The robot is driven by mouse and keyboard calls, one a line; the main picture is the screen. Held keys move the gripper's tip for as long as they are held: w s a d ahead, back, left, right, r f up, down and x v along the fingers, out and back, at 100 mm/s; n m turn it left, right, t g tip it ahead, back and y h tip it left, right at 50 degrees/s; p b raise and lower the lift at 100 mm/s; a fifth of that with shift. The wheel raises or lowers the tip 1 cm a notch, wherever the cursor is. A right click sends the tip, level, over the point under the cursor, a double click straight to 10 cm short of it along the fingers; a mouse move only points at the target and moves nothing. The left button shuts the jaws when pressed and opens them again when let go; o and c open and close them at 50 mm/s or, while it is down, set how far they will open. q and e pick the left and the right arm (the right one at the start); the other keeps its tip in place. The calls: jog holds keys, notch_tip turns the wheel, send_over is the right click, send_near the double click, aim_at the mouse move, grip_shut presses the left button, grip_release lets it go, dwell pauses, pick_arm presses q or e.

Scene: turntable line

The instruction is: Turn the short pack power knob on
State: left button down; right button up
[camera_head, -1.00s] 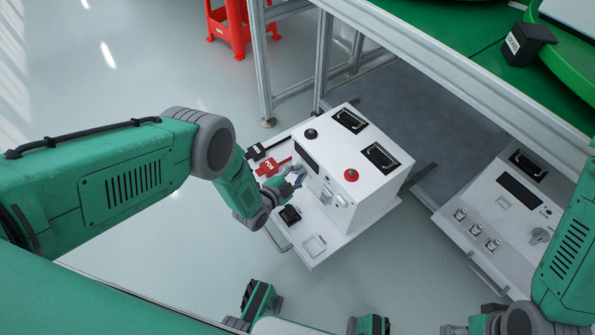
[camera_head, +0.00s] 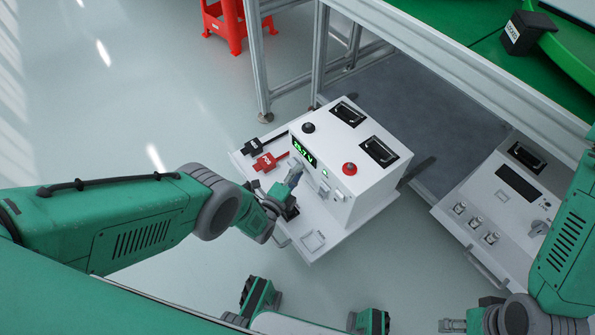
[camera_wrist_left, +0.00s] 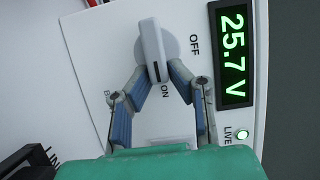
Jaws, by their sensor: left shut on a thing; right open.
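The short pack (camera_head: 345,165) is a white box on a pull-out tray, its front display (camera_head: 304,151) lit green. In the left wrist view the display (camera_wrist_left: 233,55) reads 25.7 V and the LIVE lamp (camera_wrist_left: 242,135) glows green. The power knob (camera_wrist_left: 150,45) is a white lever on a round base, its near end pointing toward the ON mark. My left gripper (camera_wrist_left: 157,75) is shut on the lever's near end. My right gripper (camera_head: 448,325) is open and empty at the bottom right.
Black and red connectors (camera_head: 265,162) lie on the tray left of the pack. A red button (camera_head: 349,169) and black handles are on its top. A second white unit (camera_head: 495,205) stands to the right under the green-topped table (camera_head: 485,55). A red stool (camera_head: 225,22) is behind.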

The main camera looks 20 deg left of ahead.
aim_at(303, 146)
pick_arm(q)
jog(key=shift+s+a+f, duration=0.25)
jog(key=shift+a+f, duration=0.05)
jog(key=shift+f, duration=0.1)
jog(key=c, duration=1.5)
grip_release()
jog(key=shift+w+r, duration=0.1)
jog(key=shift+d+r, duration=0.15)
jog(key=shift+w+r, duration=0.15)
jog(key=shift+r, duration=0.25)
notch_tip(303, 146, up, 9)
jog(key=shift+f, duration=0.1)
